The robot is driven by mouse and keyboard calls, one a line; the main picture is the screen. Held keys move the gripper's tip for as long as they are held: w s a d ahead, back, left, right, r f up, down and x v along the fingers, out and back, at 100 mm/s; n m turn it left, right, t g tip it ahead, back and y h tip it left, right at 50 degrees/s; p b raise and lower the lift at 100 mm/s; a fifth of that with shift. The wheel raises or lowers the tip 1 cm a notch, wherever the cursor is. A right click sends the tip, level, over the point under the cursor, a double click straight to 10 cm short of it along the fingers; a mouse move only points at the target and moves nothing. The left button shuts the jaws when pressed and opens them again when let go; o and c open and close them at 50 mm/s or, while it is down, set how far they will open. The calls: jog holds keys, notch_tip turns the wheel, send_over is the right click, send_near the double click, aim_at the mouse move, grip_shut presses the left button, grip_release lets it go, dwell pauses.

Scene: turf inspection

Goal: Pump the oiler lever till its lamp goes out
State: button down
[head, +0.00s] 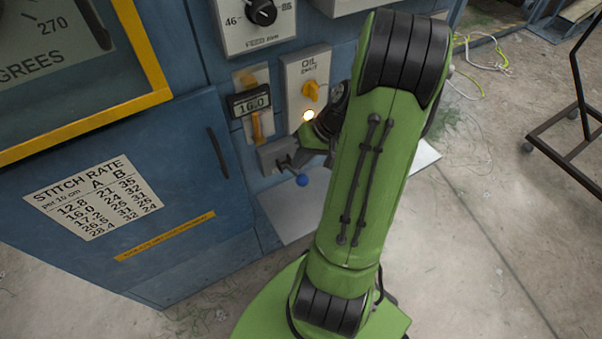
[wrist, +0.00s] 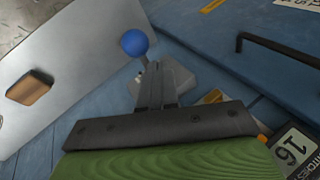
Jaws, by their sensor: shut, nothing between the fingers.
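The oiler lever ends in a blue ball knob (head: 302,180), low on the blue machine front, below a grey block (head: 270,156). In the wrist view the blue knob (wrist: 134,43) stands just beyond my fingertips, on a thin stem partly hidden by the fingers. The lamp (head: 308,115) on the panel marked OIL (head: 311,66) glows warm yellow. My gripper (head: 286,163) is at the lever, largely hidden by my green arm in the head view. Its fingers (wrist: 156,68) are shut with nothing between them. I cannot tell whether they touch the lever.
An orange knob (head: 311,91) sits above the lamp. A black door handle (head: 218,153) sticks out at left. A pale plate (wrist: 75,70) lies below the lever. A dark wheeled frame (head: 570,130) stands right.

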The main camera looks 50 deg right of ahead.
jog(key=shift+s+f+b, duration=0.15)
jog(key=shift+f+b, duration=0.15)
jog(key=shift+f, duration=0.05)
jog(key=shift+s+a+f+b, duration=0.15)
jog(key=shift+s+f+b, duration=0.3)
jog(key=shift+f+b, duration=0.5)
jog(key=shift+s+a+f+b, duration=0.15)
jog(key=shift+s+f+b, duration=0.35)
jog(key=shift+f+b, duration=0.45)
jog(key=shift+s+a+f+b, duration=0.15)
jog(key=shift+s+f+b, duration=0.3)
jog(key=shift+f+b, duration=0.5)
dwell(3.0)
jog(key=shift+f+p, duration=0.1)
jog(key=shift+p, duration=0.2)
jog(key=w+r+p, duration=0.3)
jog(key=r+p, duration=0.3)
jog(key=shift+d+r+p, duration=0.35)
jog(key=shift+d+p, duration=0.05)
jog(key=shift+d, duration=0.05)
dwell(0.5)
